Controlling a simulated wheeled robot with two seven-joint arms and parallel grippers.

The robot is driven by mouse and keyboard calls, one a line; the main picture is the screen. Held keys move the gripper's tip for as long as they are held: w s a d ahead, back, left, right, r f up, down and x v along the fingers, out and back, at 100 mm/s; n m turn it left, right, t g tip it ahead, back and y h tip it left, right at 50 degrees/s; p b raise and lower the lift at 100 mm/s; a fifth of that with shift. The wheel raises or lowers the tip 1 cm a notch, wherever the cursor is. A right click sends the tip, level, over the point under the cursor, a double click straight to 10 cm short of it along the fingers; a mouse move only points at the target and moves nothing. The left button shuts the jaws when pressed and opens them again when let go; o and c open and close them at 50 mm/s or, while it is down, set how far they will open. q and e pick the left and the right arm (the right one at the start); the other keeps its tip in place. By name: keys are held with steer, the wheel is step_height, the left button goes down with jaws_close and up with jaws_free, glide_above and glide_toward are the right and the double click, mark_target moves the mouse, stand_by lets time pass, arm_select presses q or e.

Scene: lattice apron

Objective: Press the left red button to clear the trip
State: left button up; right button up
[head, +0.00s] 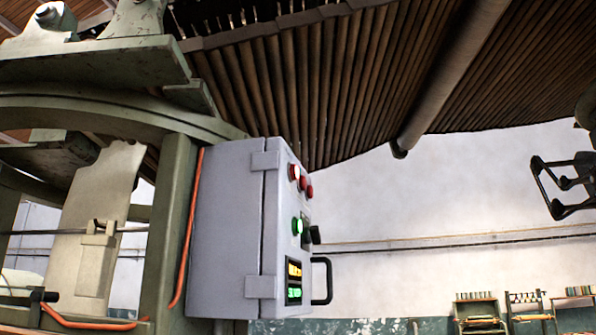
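A grey control box (228,230) is mounted on the green machine frame, its front face turned to the right and seen at a steep angle. Red buttons sit near the top of that face. The left red button (294,172) is nearest the box's hinged edge and has a bright whitish patch. Another red button (309,191) is to its right; the steep angle makes them overlap. My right gripper (547,187) is at the far right edge, well apart from the box, with its black fingers spread and nothing between them. My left gripper is not in view.
Below the red buttons are a bright green button (297,227), a black knob (315,235) and an orange and green display (294,280). A black handle (322,281) sticks out from the box. Slatted wood (330,80) and a thick pipe (455,75) hang above. Open space separates box and gripper.

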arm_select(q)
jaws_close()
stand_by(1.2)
